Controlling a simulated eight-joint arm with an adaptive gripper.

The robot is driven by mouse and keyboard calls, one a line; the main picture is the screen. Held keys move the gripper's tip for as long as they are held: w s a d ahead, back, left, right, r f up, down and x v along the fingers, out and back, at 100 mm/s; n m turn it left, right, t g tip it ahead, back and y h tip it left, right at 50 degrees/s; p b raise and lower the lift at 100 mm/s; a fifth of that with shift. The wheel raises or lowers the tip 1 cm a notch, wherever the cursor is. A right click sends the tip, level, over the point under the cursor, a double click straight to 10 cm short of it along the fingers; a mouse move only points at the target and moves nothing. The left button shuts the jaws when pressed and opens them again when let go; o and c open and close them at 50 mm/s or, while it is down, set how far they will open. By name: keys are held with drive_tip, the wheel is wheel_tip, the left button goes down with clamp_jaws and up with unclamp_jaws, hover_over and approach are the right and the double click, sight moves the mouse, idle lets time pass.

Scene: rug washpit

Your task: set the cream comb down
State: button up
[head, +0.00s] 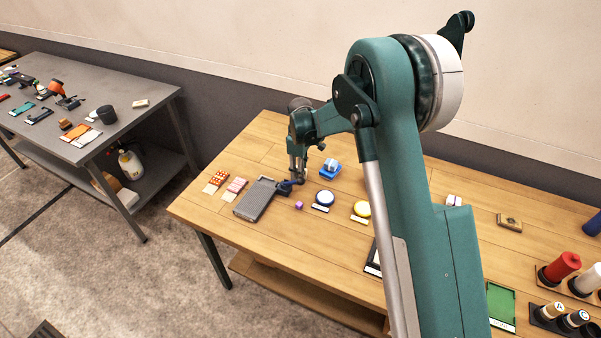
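I cannot make out a cream comb for certain in the head view. My gripper (297,175) points down over the left part of the wooden table (330,248), above the back right corner of a grey ribbed tray (256,199). Its fingers are small and partly dark here, so I cannot tell whether they are open or shut, or hold anything. A small dark blue piece (287,184) shows by the fingertips; whether they touch it is unclear.
My arm hides the table's middle. A grey table (140,92) stands left.

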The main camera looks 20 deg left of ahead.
drive_tip(key=shift+r, duration=0.15)
wheel_tip(320, 180, up, 12)
idle(0.7)
idle(0.5)
